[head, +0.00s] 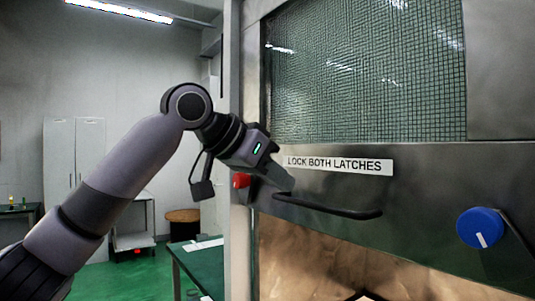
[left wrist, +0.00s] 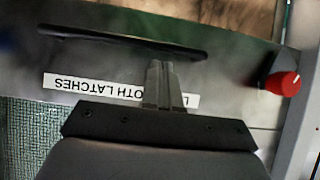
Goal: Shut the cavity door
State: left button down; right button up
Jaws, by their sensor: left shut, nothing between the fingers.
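The cavity door (head: 430,190) is a metal panel with a mesh window (head: 365,70), a "LOCK BOTH LATCHES" label (head: 338,165) and a black bar handle (head: 330,208). Below its lower edge a brownish cavity (head: 310,258) shows open. My left gripper (head: 285,182) is shut and empty, in front of the door near the handle's left end. In the left wrist view, which is upside down, the fingers (left wrist: 158,68) overlap the label and reach the edge of the handle (left wrist: 120,42). I cannot tell whether they touch it. My right gripper is out of view.
A red knob (head: 241,180) is on the left of the door, also in the left wrist view (left wrist: 283,83). A blue knob (head: 481,228) is at the right. A green-topped table (head: 195,262), a stool and grey cabinets (head: 75,155) stand behind at left.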

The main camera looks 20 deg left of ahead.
pick_arm(q)
jog(key=shift+d+f, duration=0.1)
jog(key=shift+f, duration=0.45)
